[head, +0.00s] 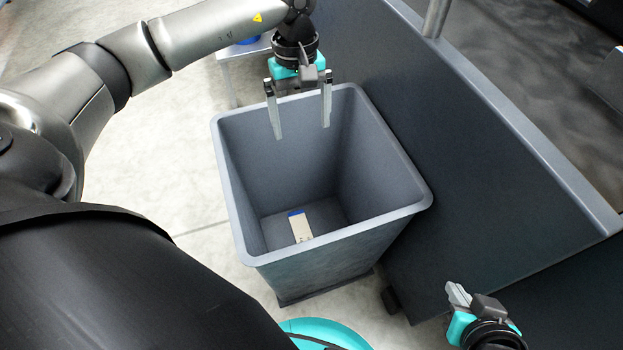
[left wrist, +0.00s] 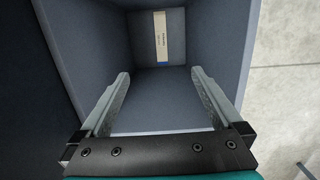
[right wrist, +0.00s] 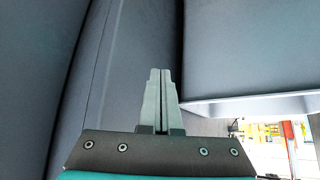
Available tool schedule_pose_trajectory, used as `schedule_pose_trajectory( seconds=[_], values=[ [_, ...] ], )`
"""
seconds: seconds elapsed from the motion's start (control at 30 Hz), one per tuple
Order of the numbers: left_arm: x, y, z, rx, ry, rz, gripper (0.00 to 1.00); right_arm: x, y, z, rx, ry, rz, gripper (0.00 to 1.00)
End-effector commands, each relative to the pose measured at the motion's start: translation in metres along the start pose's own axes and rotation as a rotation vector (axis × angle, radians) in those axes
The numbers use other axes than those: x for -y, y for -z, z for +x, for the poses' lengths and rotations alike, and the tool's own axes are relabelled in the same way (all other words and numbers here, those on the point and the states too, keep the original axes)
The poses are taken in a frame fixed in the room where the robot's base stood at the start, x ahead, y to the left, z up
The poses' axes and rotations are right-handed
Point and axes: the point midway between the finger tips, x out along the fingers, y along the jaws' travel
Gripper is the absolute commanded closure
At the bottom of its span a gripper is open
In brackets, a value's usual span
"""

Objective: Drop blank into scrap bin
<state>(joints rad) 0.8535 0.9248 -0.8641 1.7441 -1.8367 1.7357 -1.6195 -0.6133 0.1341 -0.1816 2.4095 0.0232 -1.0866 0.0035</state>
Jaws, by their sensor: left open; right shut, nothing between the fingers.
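The scrap bin (head: 243,215) is a deep grey open-topped bin standing on the floor. The blank (head: 301,229), a small cream piece with a blue end, lies inside at the bottom of the bin. In the left wrist view the blank (left wrist: 161,37) lies on the bin floor (left wrist: 176,78), well beyond the fingers. My left gripper (head: 302,131) is open and empty above the bin's far part, its fingers pointing down into the opening. My right gripper (head: 458,294) is shut and empty, right of the bin and low in the head view; its closed fingers (right wrist: 160,100) show in the right wrist view.
A dark grey machine panel (head: 450,180) stands close along the bin's right side. A light table (head: 245,65) with a blue object stands behind the bin. Pale floor (head: 180,200) lies clear to the left.

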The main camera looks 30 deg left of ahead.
Motion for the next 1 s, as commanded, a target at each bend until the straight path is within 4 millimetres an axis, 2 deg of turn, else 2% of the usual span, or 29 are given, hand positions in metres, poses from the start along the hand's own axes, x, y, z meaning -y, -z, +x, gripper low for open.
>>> schedule_pose_trajectory(
  seconds=[0.43, 0.6, 1.0],
  values=[
    [0.0, 0.0, -0.042, -0.002, -0.001, -0.001, 0.0, -0.025, -0.024, -0.033, 0.261, -0.072, 0.018, 1.0],
    [0.0, 0.0, -0.071, -0.002, -0.001, -0.001, 0.0, -0.027, -0.038, -0.016, 0.312, -0.072, 0.021, 1.0],
    [0.0, 0.0, -0.122, -0.002, -0.001, -0.001, 0.0, -0.027, -0.07, 0.017, 0.373, -0.066, 0.021, 1.0]
  ],
)
